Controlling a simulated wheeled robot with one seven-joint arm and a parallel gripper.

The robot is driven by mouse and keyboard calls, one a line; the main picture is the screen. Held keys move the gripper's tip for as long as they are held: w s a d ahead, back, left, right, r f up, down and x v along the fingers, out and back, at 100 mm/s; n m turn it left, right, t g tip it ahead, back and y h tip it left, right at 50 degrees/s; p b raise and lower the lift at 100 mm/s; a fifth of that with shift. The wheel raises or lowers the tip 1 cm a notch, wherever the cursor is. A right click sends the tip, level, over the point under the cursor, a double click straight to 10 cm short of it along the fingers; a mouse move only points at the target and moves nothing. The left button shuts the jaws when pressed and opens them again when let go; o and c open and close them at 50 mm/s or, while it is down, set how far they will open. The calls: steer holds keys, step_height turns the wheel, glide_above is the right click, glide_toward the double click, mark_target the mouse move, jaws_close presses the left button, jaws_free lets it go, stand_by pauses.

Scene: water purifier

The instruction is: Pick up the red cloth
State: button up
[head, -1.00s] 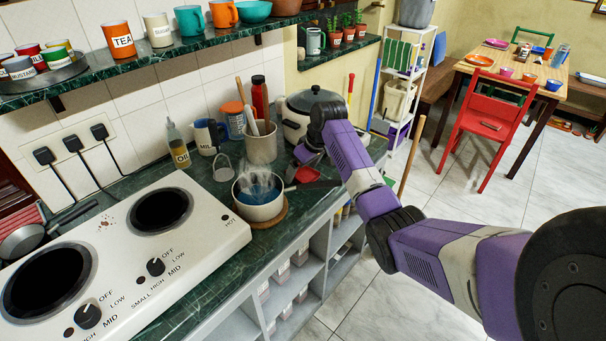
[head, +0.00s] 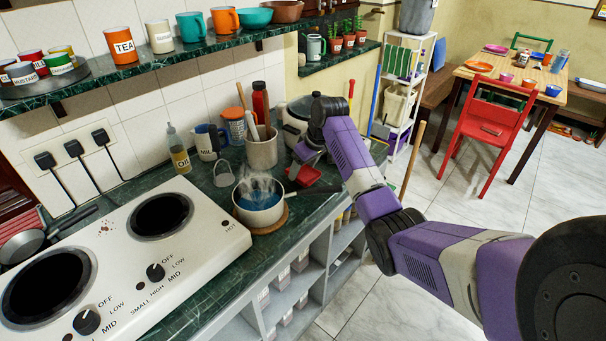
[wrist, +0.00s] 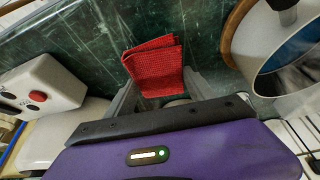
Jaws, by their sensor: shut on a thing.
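The red cloth (wrist: 155,65) is a folded, checked piece in the wrist view, over the dark green counter. My gripper (wrist: 163,92) has its two grey fingers on either side of the cloth's near part and is shut on it. The far end of the cloth sticks out beyond the fingers. In the head view my gripper (head: 308,152) is over the counter behind the steaming pot, partly hidden by my wrist. A red patch below it, likely the cloth (head: 304,176), shows there. I cannot tell whether the cloth touches the counter.
The steaming pot (head: 259,203) of blue liquid stands close by, also at right in the wrist view (wrist: 285,60). A white appliance with a red button (wrist: 40,90) is at left there. A utensil holder (head: 261,152) and the cooktop (head: 130,265) share the counter.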

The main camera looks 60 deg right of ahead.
mark_target(304, 169)
step_height(304, 169, up, 17)
steer(key=shift+r+b, duration=0.2)
steer(key=shift+b, duration=0.1)
steer(key=o, duration=0.5)
steer(key=shift+c, duration=0.2)
steer(key=c, duration=0.3)
steer(key=shift+s, duration=0.15)
steer(key=shift+c, duration=0.3)
